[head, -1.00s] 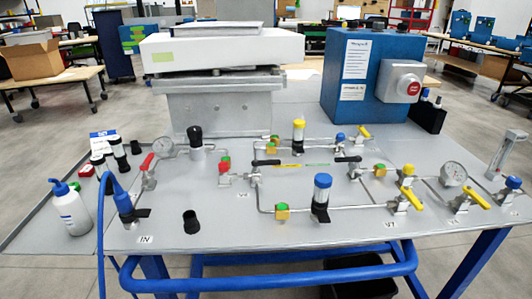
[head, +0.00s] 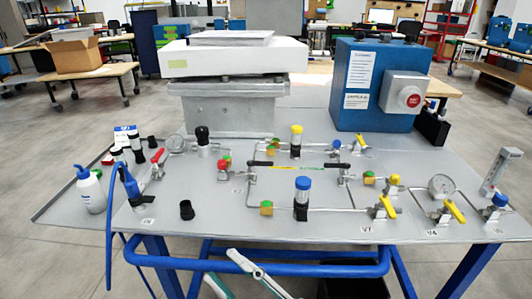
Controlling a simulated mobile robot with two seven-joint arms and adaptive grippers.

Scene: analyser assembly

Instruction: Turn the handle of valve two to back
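Valve two's label is too small to read for certain. A small label (head: 238,190) lies at the left of the middle piping, below a valve with a black handle (head: 261,164). That handle lies sideways in the picture. A second black-handled valve (head: 337,166) stands further right on the same piping, its handle also sideways. My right gripper (head: 220,266) shows at the bottom edge, below the table's front, as two pale fingers with teal marks. The fingers are spread apart and empty, well away from the valves. My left gripper is not in view.
A blue hose (head: 109,225) and a white bottle (head: 91,192) are at the left. A blue rail (head: 300,269) runs along the front.

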